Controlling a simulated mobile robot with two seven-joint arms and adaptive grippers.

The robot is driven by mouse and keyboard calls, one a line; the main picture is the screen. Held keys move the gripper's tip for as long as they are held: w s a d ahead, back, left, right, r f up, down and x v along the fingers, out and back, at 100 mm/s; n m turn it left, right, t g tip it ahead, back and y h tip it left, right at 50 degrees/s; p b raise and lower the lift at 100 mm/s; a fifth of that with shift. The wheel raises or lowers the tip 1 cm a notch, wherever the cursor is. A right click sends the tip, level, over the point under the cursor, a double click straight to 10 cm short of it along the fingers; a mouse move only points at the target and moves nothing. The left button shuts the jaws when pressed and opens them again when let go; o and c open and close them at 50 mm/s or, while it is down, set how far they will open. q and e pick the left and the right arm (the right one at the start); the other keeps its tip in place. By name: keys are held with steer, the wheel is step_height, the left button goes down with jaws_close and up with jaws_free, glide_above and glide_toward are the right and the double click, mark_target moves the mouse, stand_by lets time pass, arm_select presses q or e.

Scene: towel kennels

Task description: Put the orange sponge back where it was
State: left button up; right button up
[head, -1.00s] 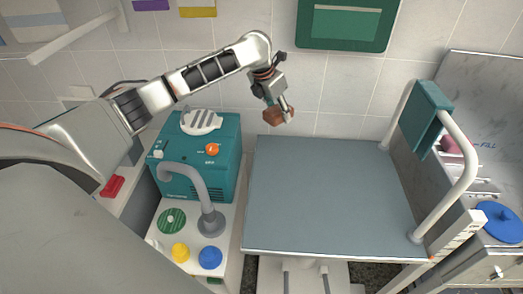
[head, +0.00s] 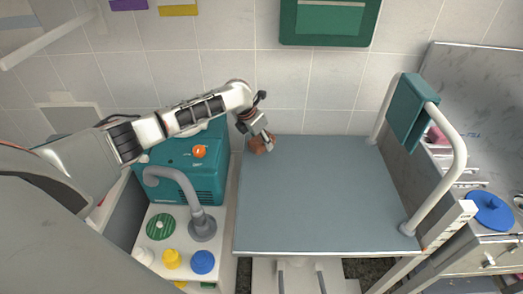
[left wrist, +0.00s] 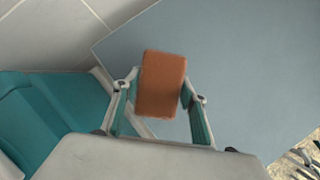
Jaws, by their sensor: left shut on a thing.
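The orange sponge (head: 259,146) is a brownish-orange block near the back left corner of the grey table top (head: 320,200). My left gripper (head: 265,139) is shut on it. In the left wrist view the sponge (left wrist: 161,84) sits between the two fingers of my left gripper (left wrist: 158,100), with the table top behind it. I cannot tell whether the sponge touches the table top. My right gripper is not in view.
A teal machine (head: 190,180) stands left of the table. A grey curved pipe (head: 180,178) and blue (head: 202,262) and yellow (head: 171,258) caps are in front of it. A teal towel (head: 410,112) hangs on the white rail at right. Most of the table top is clear.

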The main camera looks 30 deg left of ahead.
arm_select(q)
steer(key=shift+f, duration=2.35)
steer(key=shift+f+b, duration=0.2)
steer(key=shift+b, duration=0.1)
steer(key=o, duration=1.2)
steer(key=shift+c, duration=0.2)
steer(key=shift+r, duration=0.1)
steer(key=shift+a+r, duration=0.1)
steer(key=shift+r, duration=0.3)
steer(key=p+v, duration=0.1)
steer(key=v, duration=1)
steer(key=shift+s+r, duration=0.2)
